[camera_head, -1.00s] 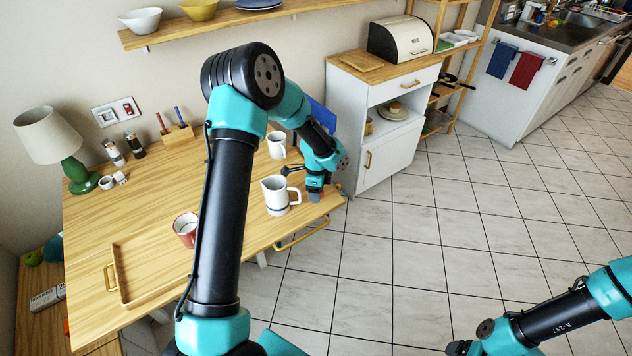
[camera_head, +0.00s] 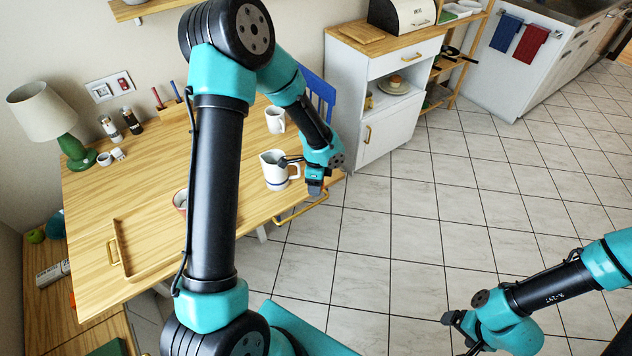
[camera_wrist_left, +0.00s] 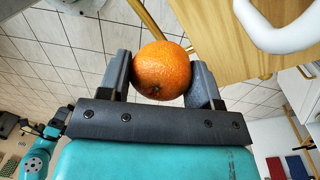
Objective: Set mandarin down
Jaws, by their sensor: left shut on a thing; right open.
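The orange mandarin (camera_wrist_left: 162,70) is held between the two fingers of my left gripper (camera_wrist_left: 163,78) in the left wrist view. Floor tiles show behind it, and the table edge is to its right. My right gripper (camera_head: 456,333) is open and empty over the floor at the lower right.
The wooden table (camera_head: 150,185) bears a wooden tray (camera_head: 117,225), a red mug (camera_head: 180,201) mostly behind my arm, and another white mug (camera_head: 275,120). A green lamp (camera_head: 75,150) stands at the left. A blue chair (camera_head: 320,95) is behind the table. Bare tabletop lies left of my arm.

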